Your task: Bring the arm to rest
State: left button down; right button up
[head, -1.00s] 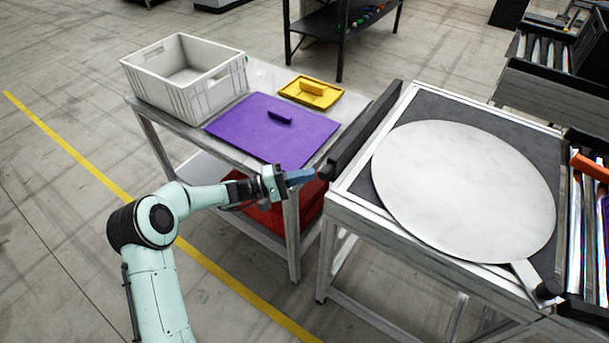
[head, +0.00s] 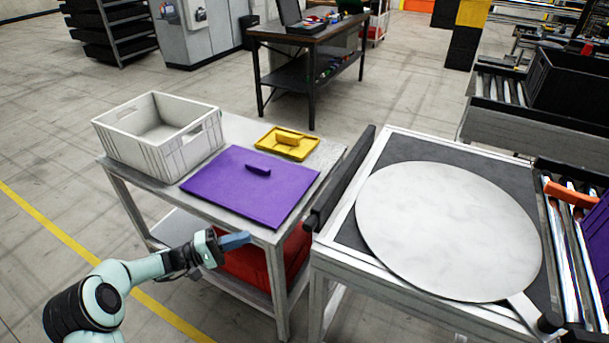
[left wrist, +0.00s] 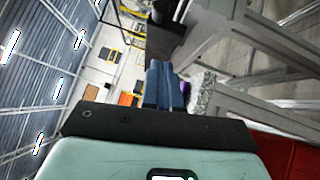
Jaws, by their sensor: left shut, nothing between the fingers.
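My left arm comes in at the lower left of the head view. My left gripper (head: 236,241) is shut and empty, with blue fingers, just off the front edge of the metal table (head: 240,130). In the left wrist view its two blue fingers (left wrist: 164,85) lie together with nothing between them. My right gripper is not in view.
The table holds a grey crate (head: 165,150), a purple lid (head: 245,190) and a yellow tray (head: 300,151). A red bin (head: 262,265) sits below. To the right, a fixture stand carries a round pale disc (head: 450,230). Open floor lies left.

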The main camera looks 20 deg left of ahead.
pick_arm(q)
jog(key=s+d+f+g+y+p, duration=0.2)
jog(key=s+d+f+g, duration=0.4)
jog(key=d+f, duration=0.45)
jog(key=s+d+f+g+y+p, duration=0.25)
jog(key=s+d+f+g, duration=0.35)
jog(key=f, duration=0.7)
jog(key=s+d+f+m+g+y+p, duration=0.1)
jog(key=s+d+f+m+y, duration=0.1)
jog(key=s, duration=0.6)
jog(key=s+d+f+m+y+p, duration=0.2)
jog(key=s+d, duration=0.4)
jog(key=s, duration=0.3)
jog(key=m+y, duration=0.1)
jog(key=y, duration=0.1)
jog(key=shift+s+f+m+g+y+p, duration=0.2)
jog(key=shift+f+m+g+y+p, duration=0.1)
jog(key=shift+m+g+y, duration=0.1)
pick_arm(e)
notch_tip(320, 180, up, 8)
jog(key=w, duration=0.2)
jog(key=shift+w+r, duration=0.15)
pick_arm(q)
jog(key=shift+w, duration=0.1)
